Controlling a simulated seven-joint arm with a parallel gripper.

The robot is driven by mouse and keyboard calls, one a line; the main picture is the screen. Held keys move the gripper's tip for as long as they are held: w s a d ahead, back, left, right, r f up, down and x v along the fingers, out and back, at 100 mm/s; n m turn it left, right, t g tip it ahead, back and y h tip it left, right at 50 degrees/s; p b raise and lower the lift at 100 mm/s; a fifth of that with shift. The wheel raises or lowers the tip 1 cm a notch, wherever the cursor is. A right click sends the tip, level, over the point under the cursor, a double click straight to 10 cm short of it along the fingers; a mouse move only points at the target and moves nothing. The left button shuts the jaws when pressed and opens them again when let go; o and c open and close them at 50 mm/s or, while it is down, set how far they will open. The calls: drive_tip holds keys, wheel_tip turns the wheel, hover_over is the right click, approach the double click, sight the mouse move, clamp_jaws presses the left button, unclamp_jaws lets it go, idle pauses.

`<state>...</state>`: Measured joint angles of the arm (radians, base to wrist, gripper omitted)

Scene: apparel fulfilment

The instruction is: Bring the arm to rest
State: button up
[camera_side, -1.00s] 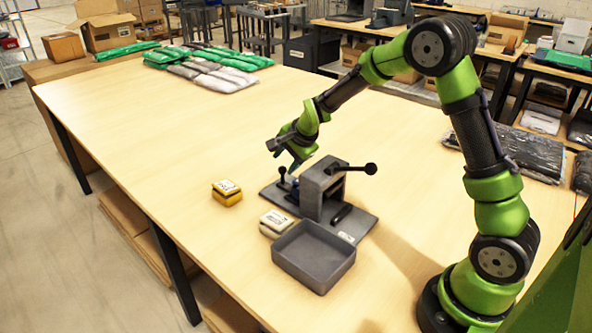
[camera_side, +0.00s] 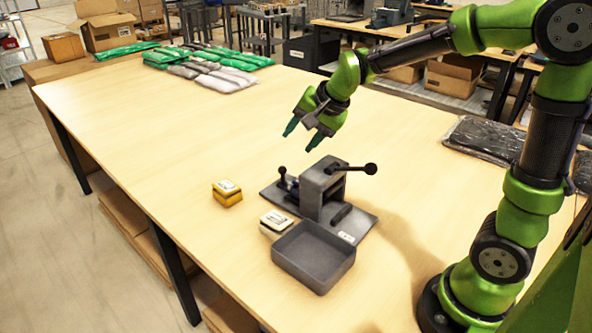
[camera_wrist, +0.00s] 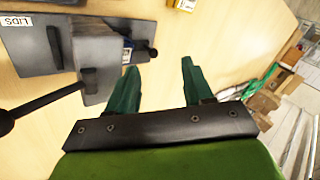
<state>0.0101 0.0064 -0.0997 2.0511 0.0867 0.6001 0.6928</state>
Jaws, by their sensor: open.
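My gripper (camera_side: 303,131) is open and empty, raised above the table behind the grey fixture, its teal fingers pointing down and to the left. In the wrist view its two fingers (camera_wrist: 158,88) stand wide apart with bare table between them. The grey fixture (camera_side: 318,192) stands on a flat base plate with black-knobbed levers; it also shows in the wrist view (camera_wrist: 95,55). A small blue item sits in the fixture at its left side, partly hidden. My gripper touches nothing.
A grey open tray (camera_side: 313,258) looks empty in front of the fixture. A white-topped box (camera_side: 276,224) and a yellow box (camera_side: 227,193) stand to its left. Green and grey bags (camera_side: 205,65) lie at the far end. Dark bags (camera_side: 484,139) lie at right. The table's middle (camera_side: 190,130) is clear.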

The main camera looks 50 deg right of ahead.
drive_tip(key=s+a+r+n, duration=0.1)
drive_tip(key=s+a+n, duration=0.1)
drive_tip(key=s, duration=0.4)
drive_tip(key=s+a+r+n, duration=0.1)
drive_tip(key=s+n, duration=0.3)
drive_tip(key=s, duration=0.2)
drive_tip(key=s+a+r+n+y, duration=0.1)
drive_tip(key=s+a+n, duration=0.1)
drive_tip(key=s, duration=0.5)
drive_tip(key=shift+a+r+n, duration=0.25)
drive_tip(key=shift+a+n, duration=0.05)
drive_tip(key=shift+n, duration=0.2)
